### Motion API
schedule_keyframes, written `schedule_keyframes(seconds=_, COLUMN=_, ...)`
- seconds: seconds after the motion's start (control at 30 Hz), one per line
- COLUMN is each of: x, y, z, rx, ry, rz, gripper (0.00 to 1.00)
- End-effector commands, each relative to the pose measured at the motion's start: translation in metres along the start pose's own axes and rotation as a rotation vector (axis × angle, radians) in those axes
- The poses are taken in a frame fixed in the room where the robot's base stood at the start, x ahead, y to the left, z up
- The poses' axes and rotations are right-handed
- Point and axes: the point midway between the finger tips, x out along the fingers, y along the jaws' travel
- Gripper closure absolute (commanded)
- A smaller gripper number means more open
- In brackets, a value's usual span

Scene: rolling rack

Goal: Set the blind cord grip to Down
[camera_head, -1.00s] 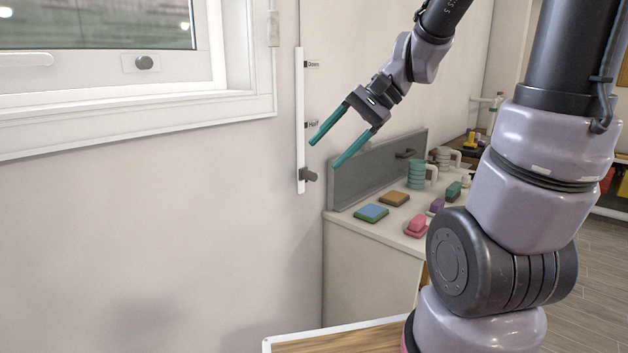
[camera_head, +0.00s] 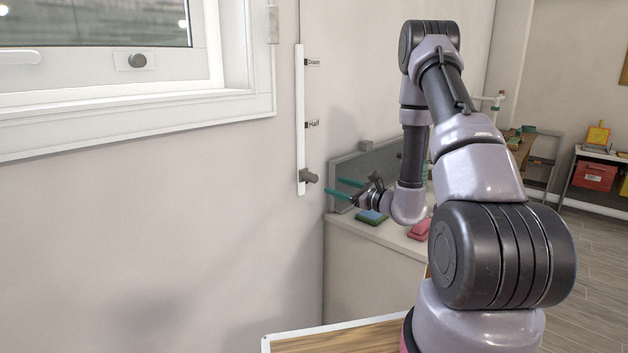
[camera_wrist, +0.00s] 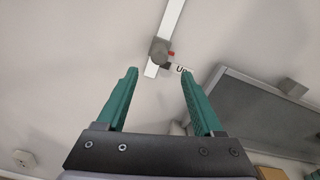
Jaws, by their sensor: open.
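The blind cord grip (camera_head: 309,177) is a small dark grey knob near the lower end of a white vertical track (camera_head: 299,120) on the wall. The track carries the label Down (camera_head: 314,62) near its top and Half (camera_head: 314,124) at its middle. In the wrist view the grip (camera_wrist: 159,51) sits beside a partly hidden label beginning with "U", with a small red mark next to it. My gripper (camera_head: 340,187) is open and empty, with teal fingers pointing left at the grip's height. It is just right of the grip and apart from it. The wrist view shows both fingers (camera_wrist: 158,85) spread.
A window with a white frame (camera_head: 140,115) is at the upper left. A counter (camera_head: 365,245) with a grey back panel (camera_head: 342,172) stands right of the track, with a blue item (camera_head: 371,217) and a pink item (camera_head: 420,229) on it. The wall left of the track is clear.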

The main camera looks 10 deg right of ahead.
Motion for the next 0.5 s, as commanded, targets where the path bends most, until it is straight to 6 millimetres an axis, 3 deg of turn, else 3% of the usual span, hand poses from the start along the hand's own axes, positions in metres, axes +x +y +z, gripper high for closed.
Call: schedule_keyframes(seconds=0.5, x=0.086, y=0.002, z=0.000, rx=-0.001, ry=-0.002, rz=0.003, gripper=0.31)
